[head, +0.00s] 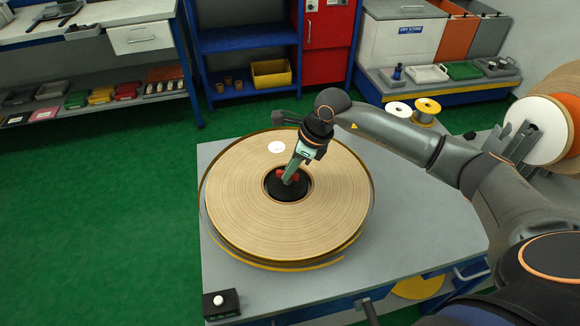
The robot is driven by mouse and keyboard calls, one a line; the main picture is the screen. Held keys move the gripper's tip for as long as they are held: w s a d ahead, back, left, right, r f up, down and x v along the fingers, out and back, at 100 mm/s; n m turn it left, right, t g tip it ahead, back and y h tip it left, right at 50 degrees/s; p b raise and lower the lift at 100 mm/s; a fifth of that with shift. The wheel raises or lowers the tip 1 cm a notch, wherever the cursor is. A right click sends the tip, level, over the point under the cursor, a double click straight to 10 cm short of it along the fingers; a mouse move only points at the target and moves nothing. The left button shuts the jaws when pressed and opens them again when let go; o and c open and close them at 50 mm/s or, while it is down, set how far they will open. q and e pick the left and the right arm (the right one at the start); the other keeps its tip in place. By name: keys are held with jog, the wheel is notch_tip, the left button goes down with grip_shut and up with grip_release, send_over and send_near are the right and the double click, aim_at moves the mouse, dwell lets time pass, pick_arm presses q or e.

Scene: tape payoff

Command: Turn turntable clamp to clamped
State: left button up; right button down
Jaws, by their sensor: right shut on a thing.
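A large tan tape roll (235,200) lies flat on the turntable, whose yellow-edged rim (290,267) shows around it, on the grey bench top. At its centre is a black hub (277,194) with the red turntable clamp (293,177) on it. My right gripper (291,177) reaches down from the upper right and is shut on the red clamp. The fingers hide part of the clamp, so I cannot tell its exact angle. My left gripper is not in view.
A black box with a white button (219,302) sits at the bench's front left corner. White and yellow spools (427,107) stand at the back right. A large orange-and-white reel (540,128) is at the right. The bench's left strip is bare.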

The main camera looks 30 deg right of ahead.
jog(key=shift+m+h, duration=0.3)
jog(key=shift+m, duration=0.6)
jog(key=m+t+h, duration=0.1)
jog(key=m, duration=0.1)
jog(key=shift+s+a+m, duration=0.1)
jog(key=shift+m, duration=0.3)
jog(key=m+h+b, duration=0.1)
jog(key=m, duration=0.2)
jog(key=shift+a+m+b, duration=0.1)
jog(key=shift+m+b, duration=0.2)
jog(key=shift+m+h+b, duration=0.35)
jog(key=shift+m+h, duration=0.25)
jog(key=shift+m, duration=0.5)
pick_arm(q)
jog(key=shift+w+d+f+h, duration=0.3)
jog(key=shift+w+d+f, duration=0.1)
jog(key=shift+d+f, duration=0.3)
pick_arm(e)
jog(key=shift+m+h, duration=0.4)
jog(key=shift+m, duration=0.5)
pick_arm(q)
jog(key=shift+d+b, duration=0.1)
jog(key=shift+b, duration=0.2)
pick_arm(e)
jog(key=c, duration=0.9)
grip_release()
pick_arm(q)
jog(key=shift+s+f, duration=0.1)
